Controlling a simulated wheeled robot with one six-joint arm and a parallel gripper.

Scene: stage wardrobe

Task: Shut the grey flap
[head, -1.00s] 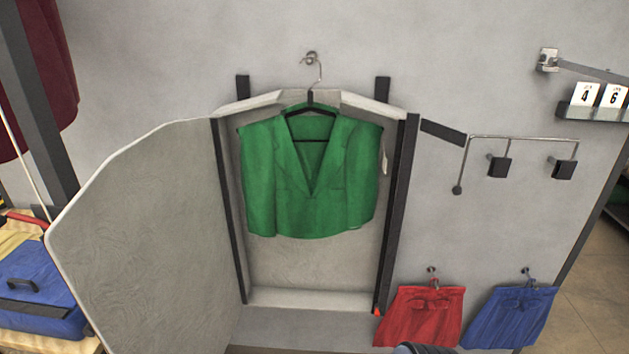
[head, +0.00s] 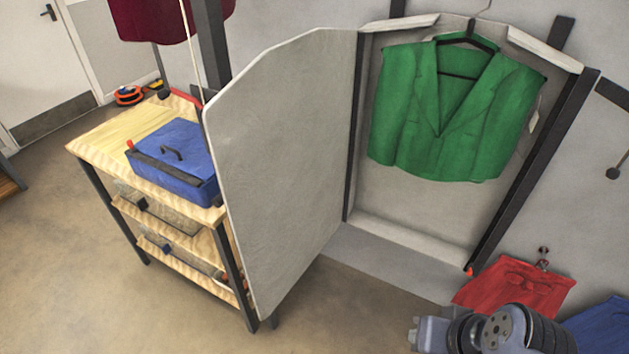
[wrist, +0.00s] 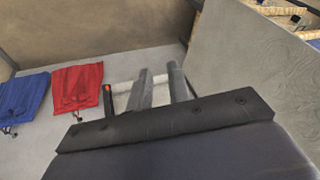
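The grey flap (head: 290,150) is a tall pale panel with a cut top corner. It stands wide open, hinged at the left side of the shallow wall cabinet (head: 407,233), and swings out toward the left front. A green vest (head: 450,125) hangs on a hanger inside the open cabinet. In the wrist view the flap (wrist: 255,75) is at the right. My gripper (wrist: 160,86) shows there with its two grey fingers a little apart and nothing seen between them. It is clear of the flap in the picture. The head view does not show the fingers.
A wooden shelf unit (head: 95,143) with a blue box (head: 175,160) on top stands left of the flap, close behind its free edge. Red shorts (head: 512,288) and blue shorts (head: 600,325) hang at the lower right. The floor in front is clear.

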